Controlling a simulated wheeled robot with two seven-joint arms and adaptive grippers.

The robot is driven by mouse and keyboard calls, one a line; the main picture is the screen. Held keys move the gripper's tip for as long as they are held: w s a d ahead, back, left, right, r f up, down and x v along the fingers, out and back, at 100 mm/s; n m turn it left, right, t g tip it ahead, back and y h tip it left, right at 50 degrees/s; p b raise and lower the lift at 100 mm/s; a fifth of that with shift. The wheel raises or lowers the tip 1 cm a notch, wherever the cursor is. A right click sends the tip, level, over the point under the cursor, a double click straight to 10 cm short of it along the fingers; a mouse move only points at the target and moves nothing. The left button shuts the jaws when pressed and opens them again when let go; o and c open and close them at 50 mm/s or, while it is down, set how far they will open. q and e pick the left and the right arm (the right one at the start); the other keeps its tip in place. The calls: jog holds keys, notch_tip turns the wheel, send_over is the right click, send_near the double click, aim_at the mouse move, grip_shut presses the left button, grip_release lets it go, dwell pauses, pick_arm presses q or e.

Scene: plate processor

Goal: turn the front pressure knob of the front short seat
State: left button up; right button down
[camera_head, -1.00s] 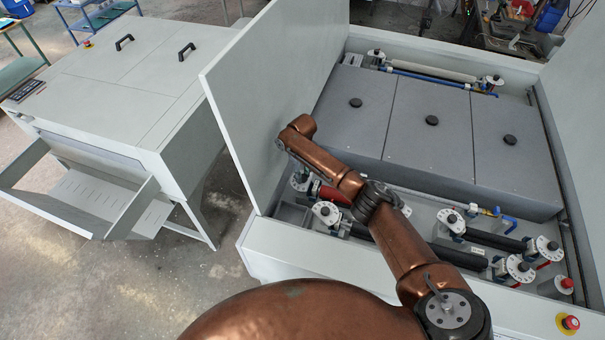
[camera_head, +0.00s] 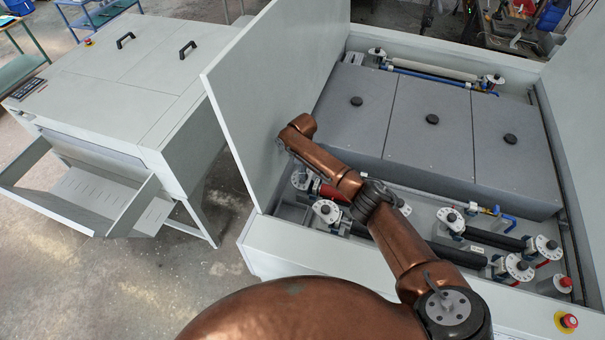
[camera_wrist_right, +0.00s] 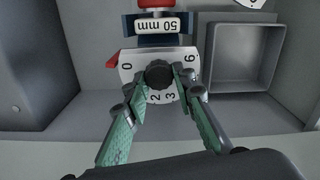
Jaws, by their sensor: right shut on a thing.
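In the right wrist view, a black round knob (camera_wrist_right: 158,74) sits on a white dial plate (camera_wrist_right: 128,69) marked with numbers such as 0, 2, 3 and 6. A small red pointer shows at the dial's left. My right gripper (camera_wrist_right: 159,78) is shut on the knob, with one green-padded finger on each side. A "50 mm" label (camera_wrist_right: 158,25) is on the seat beyond the dial. In the head view my copper right arm reaches over the open machine; its gripper cannot be made out there. My left gripper is not in view.
In the head view, more dials with black knobs (camera_head: 327,209) line the machine's front. A raised white lid (camera_head: 262,88) stands left of my arm. Grey covers (camera_head: 430,150) lie behind. A red emergency button (camera_head: 568,321) is at the front right corner.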

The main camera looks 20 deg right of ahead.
jog(key=shift+r, duration=0.1)
dwell(0.4)
jog(key=c, duration=1.6)
grip_release()
notch_tip(320, 180, up, 12)
jog(key=shift+f, duration=0.1)
